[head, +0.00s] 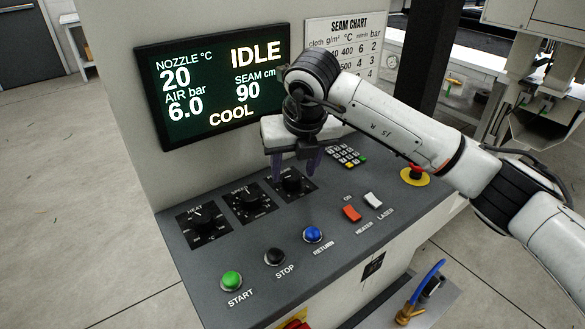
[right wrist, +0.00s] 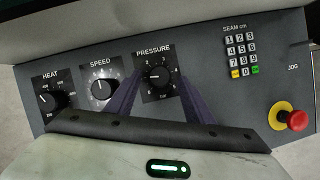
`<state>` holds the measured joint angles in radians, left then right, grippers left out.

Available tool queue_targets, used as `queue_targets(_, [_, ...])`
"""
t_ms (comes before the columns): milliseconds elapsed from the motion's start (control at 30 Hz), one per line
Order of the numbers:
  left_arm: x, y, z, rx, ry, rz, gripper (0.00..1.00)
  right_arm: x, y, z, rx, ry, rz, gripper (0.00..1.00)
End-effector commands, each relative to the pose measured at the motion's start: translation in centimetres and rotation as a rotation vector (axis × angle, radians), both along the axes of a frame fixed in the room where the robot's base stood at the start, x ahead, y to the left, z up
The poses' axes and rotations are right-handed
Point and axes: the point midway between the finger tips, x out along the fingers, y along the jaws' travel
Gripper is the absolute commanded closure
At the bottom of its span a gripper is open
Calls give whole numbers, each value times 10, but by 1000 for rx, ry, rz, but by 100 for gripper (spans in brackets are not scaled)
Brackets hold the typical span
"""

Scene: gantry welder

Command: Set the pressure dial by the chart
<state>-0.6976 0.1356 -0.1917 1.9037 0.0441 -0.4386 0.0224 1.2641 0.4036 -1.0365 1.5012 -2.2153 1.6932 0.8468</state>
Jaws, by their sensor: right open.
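The pressure dial (right wrist: 160,77) is a black knob on a square black plate, the rightmost of three dials; in the head view it (head: 292,183) is partly covered by my gripper. Its white mark appears to point left in the wrist view; the exact number is hard to read. My right gripper (head: 294,166) is open over this dial, its dark fingers on either side of it in the right wrist view (right wrist: 158,80). Contact cannot be told. The seam chart (head: 342,30) is on the wall behind, partly hidden by my right arm. My left gripper is not in view.
The screen (head: 215,85) reads IDLE, AIR bar 6.0 and COOL. Speed (right wrist: 102,88) and heat (right wrist: 51,100) dials sit left of the pressure dial. A keypad (right wrist: 241,55) and red emergency knob (right wrist: 296,119) are right. Start (head: 231,281), stop (head: 275,257) and return (head: 312,234) buttons line the front.

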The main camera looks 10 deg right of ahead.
Motion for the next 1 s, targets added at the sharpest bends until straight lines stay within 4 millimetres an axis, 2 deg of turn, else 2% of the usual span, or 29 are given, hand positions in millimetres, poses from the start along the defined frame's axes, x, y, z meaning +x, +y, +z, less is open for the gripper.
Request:
queue_targets(200, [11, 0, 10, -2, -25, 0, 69, 7, 1, -16, 1, 0, 1, 52])
queue_targets(467, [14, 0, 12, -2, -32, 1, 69, 7, 1, -18, 0, -1, 2, 52])
queue_targets(733, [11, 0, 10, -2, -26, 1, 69, 7, 1, -17, 1, -1, 1, 93])
queue_targets(1000, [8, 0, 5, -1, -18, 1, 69, 7, 2, -18, 1, -2, -24, 93])
